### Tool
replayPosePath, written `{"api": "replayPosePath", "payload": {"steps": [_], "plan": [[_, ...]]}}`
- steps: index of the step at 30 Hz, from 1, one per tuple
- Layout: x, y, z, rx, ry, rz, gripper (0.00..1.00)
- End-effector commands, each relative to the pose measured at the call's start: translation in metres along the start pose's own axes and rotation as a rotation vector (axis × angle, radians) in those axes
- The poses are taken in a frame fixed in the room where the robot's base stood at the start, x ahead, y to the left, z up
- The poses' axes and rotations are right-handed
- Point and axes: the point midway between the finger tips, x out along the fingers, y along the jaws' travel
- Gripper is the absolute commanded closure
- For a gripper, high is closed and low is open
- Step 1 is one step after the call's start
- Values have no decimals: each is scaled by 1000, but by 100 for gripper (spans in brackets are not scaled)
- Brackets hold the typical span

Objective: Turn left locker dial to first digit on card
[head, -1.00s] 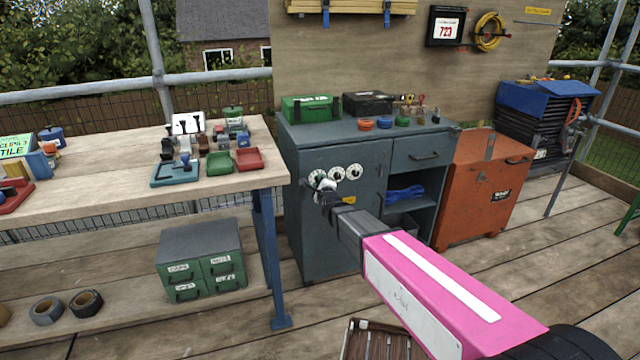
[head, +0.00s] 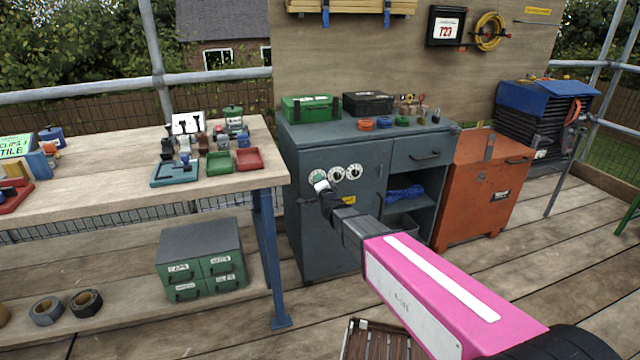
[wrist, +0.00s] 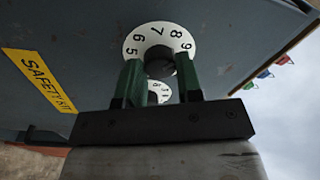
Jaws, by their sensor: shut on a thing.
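Three white numbered dials sit in a row on the grey locker door (head: 345,235): the left dial (head: 316,176), the middle dial (head: 337,173) and the right dial (head: 354,172). My gripper (head: 320,183) is at the left dial and partly covers it. In the wrist view, my gripper's green fingers (wrist: 160,75) are shut on the dark knob of the left dial (wrist: 134,40). Digits 5 to 9 show around its rim, with 7 near the top middle. Another dial shows between the fingers. The card (head: 447,29) on the board reads 723.
A yellow safety kit label (wrist: 38,80) is beside the dials on the door. A wooden workbench (head: 100,195) stands left of the locker and an orange chest (head: 480,195) stands right. Green and black cases sit on the locker top.

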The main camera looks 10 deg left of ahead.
Motion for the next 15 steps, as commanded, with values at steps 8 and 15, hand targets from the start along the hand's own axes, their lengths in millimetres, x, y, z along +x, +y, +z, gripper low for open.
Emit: {"api": "replayPosePath", "payload": {"steps": [8, 15], "plan": [[0, 1, 0, -261, -10, -17, 91], [0, 1, 0, -490, -19, -32, 91]]}}
